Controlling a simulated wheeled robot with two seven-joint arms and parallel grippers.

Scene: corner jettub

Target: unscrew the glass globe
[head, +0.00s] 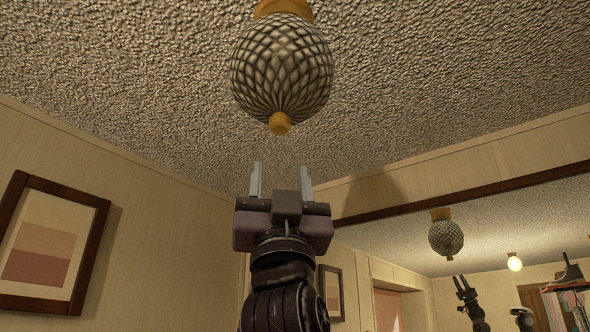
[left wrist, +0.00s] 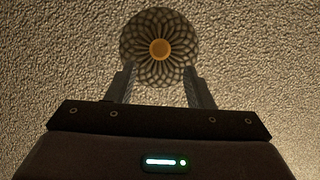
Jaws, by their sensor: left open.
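The glass globe (head: 282,66) hangs from the ceiling on an orange-brown base (head: 284,8). It has a dark diamond lattice pattern and an orange knob (head: 280,123) at its bottom. My left gripper (head: 281,180) points up below the globe, with its two fingers apart and nothing between them. In the head view the fingertips are lower than the knob, with a gap. In the left wrist view the globe (left wrist: 160,47) is seen from below, just beyond the fingertips (left wrist: 160,78) and roughly centred between them. My right gripper cannot be made out directly.
A large mirror (head: 400,245) on the wall reflects the globe, a lit bulb and my arms. A framed picture (head: 48,243) hangs on the left wall. The textured ceiling (head: 450,70) around the globe is clear.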

